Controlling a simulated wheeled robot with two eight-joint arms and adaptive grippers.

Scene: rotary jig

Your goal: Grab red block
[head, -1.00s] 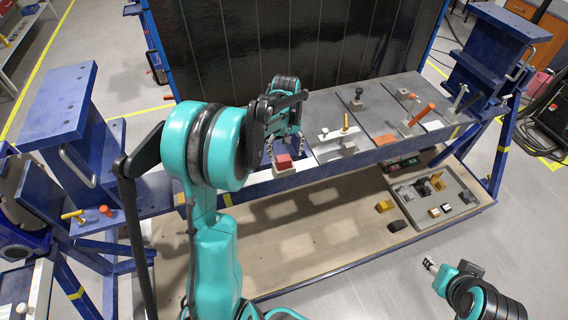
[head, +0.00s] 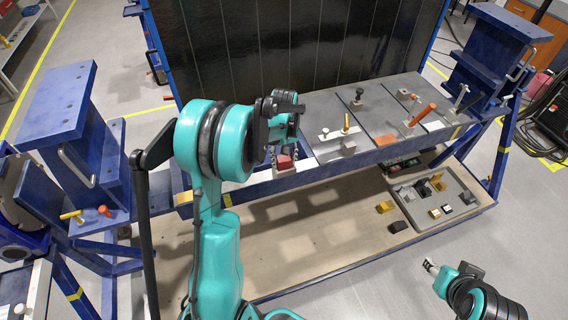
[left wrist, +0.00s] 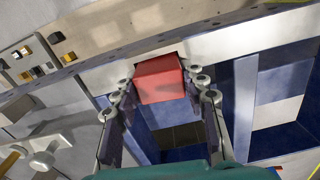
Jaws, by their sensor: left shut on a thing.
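The red block (head: 285,162) sits at the front left end of the grey jig surface, over a pale plate. It also shows in the left wrist view (left wrist: 159,80), between the two fingertips. My left gripper (head: 283,152) is above and around it, shut on its sides; in the left wrist view the fingers (left wrist: 161,84) touch both flanks. Whether the block is clear of the plate cannot be told. My right gripper (head: 432,266) is at the lower right, far from the block; its fingers are too small to read.
The jig table (head: 326,97) carries several fixtures, among them an orange-handled pin (head: 422,115) and a black-knobbed clamp (head: 358,97) right of the block. A grey tray (head: 462,207) with small parts lies on the lower wooden shelf (head: 300,225). A blue post (head: 62,102) stands left.

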